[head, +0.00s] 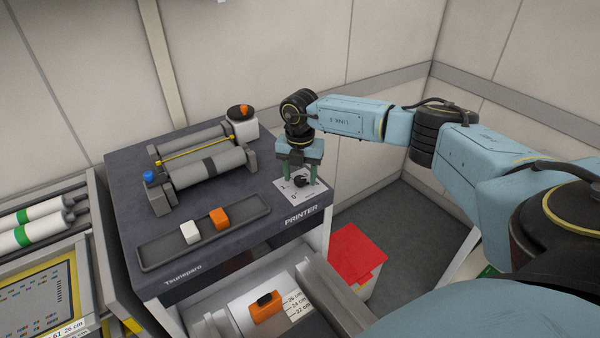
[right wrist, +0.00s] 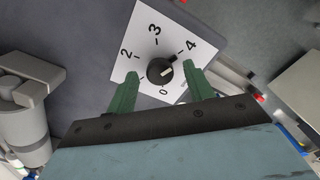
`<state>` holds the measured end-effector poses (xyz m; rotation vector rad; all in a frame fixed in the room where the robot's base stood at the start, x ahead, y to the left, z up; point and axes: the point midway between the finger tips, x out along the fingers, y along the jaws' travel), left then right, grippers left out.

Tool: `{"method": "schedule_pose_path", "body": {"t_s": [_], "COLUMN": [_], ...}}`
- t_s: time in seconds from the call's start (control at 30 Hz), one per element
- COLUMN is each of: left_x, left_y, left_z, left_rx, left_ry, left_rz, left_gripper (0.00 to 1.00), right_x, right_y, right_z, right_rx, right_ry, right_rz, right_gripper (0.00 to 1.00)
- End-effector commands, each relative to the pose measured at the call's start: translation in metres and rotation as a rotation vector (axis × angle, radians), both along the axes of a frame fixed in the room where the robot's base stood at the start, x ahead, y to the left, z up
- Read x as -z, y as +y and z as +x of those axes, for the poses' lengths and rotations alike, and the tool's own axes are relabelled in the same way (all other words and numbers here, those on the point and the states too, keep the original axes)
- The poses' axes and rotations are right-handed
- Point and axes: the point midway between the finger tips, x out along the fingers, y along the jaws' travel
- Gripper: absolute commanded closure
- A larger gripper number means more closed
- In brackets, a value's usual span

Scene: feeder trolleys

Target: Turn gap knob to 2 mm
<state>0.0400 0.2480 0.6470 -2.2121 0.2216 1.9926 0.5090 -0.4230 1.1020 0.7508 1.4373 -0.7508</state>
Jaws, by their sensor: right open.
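The gap knob (head: 300,181) is a small black round knob on a white dial plate (head: 312,193) at the right corner of the printer top. In the right wrist view the knob (right wrist: 160,71) sits amid the numbers 0 to 4 on the plate (right wrist: 143,20). My right gripper (head: 299,177) points down over the dial, open. Its green fingers (right wrist: 160,72) stand on either side of the knob with gaps visible. My left gripper is not in view.
The printer top (head: 130,190) also carries rollers (head: 205,167), a tray (head: 160,255) with a white and an orange block, and another orange-marked knob (head: 240,111).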

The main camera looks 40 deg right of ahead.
Motion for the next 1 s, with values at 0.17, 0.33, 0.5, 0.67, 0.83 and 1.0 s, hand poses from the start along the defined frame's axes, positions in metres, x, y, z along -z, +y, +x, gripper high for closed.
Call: {"method": "schedule_pose_path", "body": {"t_s": [0.17,0.33,0.5,0.67,0.83,1.0], "left_x": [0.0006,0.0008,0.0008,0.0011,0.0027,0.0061], "left_y": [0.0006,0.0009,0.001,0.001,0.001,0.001], "left_z": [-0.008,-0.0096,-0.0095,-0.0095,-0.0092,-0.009], "left_rx": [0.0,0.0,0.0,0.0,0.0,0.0], "left_ry": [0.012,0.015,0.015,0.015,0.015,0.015], "left_rz": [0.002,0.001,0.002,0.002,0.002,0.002], "left_gripper": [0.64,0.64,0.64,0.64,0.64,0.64], "right_x": [0.0001,-0.0001,-0.0003,-0.0004,-0.0003,-0.0001], "right_y": [0.0001,0.0,0.0,-0.0001,-0.0001,-0.0001], "right_z": [-0.0001,0.0,0.0,0.0001,0.0002,0.0003], "right_rx": [0.0,0.0,0.0,-0.008,-0.051,-0.146], "right_ry": [0.0,0.0,0.0,0.0,-0.001,-0.002], "right_rz": [0.0,0.0,0.0,0.0,0.001,0.0], "right_gripper": [0.49,0.71,0.93,0.93,0.93,0.93]}}
